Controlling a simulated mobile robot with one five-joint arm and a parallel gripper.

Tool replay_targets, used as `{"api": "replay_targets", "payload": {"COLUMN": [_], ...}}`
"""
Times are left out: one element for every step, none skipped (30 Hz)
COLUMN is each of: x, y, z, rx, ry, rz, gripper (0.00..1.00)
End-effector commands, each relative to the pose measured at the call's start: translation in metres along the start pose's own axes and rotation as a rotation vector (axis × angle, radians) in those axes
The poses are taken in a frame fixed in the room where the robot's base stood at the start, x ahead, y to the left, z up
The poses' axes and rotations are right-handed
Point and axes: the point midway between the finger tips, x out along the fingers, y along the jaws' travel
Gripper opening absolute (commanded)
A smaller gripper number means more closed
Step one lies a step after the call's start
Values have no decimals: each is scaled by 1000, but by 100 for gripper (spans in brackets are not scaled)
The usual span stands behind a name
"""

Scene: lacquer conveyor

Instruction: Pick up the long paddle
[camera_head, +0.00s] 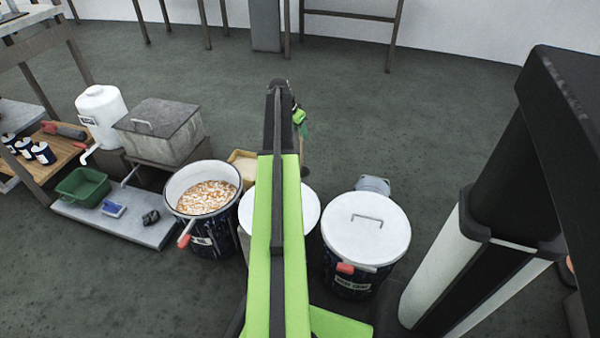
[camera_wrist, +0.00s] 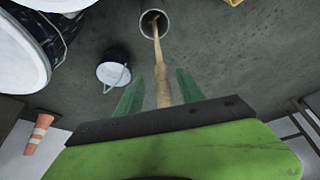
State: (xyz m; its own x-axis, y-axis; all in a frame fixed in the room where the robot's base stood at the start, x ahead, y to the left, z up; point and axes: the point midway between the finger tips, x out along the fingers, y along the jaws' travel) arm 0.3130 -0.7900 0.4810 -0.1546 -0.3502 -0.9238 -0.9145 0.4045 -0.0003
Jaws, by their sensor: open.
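The long paddle (camera_wrist: 160,72) is a wooden pole in the wrist view. Its far end stands in a round, dark-walled holder with a pale rim (camera_wrist: 145,14) on the floor. Its near, thicker end comes up between the two green fingers of my gripper (camera_wrist: 160,78). The fingers are open, one on each side of the pole, with a visible gap to it. In the head view my gripper (camera_head: 300,118) is small beyond my green arm. A thin brown stretch of the paddle (camera_head: 303,155) seems to show just below it; my arm hides much there.
White-lidded drums (camera_head: 365,228) and an open drum of orange-flecked material (camera_head: 208,190) stand below my arm. A low platform (camera_head: 150,230) carries a green tray (camera_head: 82,187). A small white-topped bucket (camera_wrist: 113,73) and a striped cone (camera_wrist: 38,133) show left of the paddle. The floor beyond is clear.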

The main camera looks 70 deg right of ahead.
Motion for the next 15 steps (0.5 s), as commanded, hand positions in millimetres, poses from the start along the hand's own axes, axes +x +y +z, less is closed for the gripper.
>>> {"api": "replay_targets", "payload": {"x": [15,21,29,34,39,44,46,46,46,44,43,43,43,42,42], "y": [-1,-2,-2,-2,-2,-2,-2,-2,-2,-2,-2,-2,-2,-2,-2], "z": [2,2,2,2,2,2,1,1,0,0,0,0,0,0,0], "rx": [1,0,0,0,0,-1,-1,-1,-2,-2,-2,-2,-2,-2,-2], "ry": [0,0,0,0,0,0,0,0,0,0,0,0,0,0,0], "rz": [0,0,0,0,0,0,0,0,0,0,0,0,0,0,0], "gripper": [45,45,45,45,45,45,45,45,45,45,45,45,45,45,40]}}
